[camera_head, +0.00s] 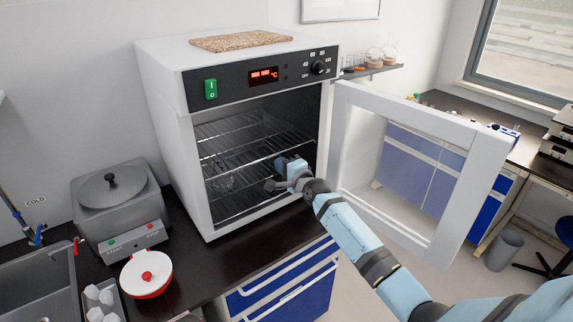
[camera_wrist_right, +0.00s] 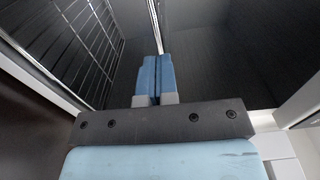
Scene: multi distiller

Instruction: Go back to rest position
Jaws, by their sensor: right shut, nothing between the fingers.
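My right arm reaches from the lower right of the head view to the open oven (camera_head: 168,100). My right gripper (camera_head: 271,186) is at the oven's opening, just above a wire rack (camera_head: 235,190). In the right wrist view its two blue fingers (camera_wrist_right: 155,80) are pressed together with nothing between them. The oven door (camera_head: 470,190) is swung wide open to the right of my arm. My left gripper is not in view.
A grey bath with a lid (camera_head: 110,190) and a white-and-red round pot (camera_head: 147,275) stand on the dark counter left of the oven. A sink (camera_head: 40,285) is at the far left. A cork board (camera_head: 240,41) lies on the oven. Blue drawers (camera_head: 285,290) are below.

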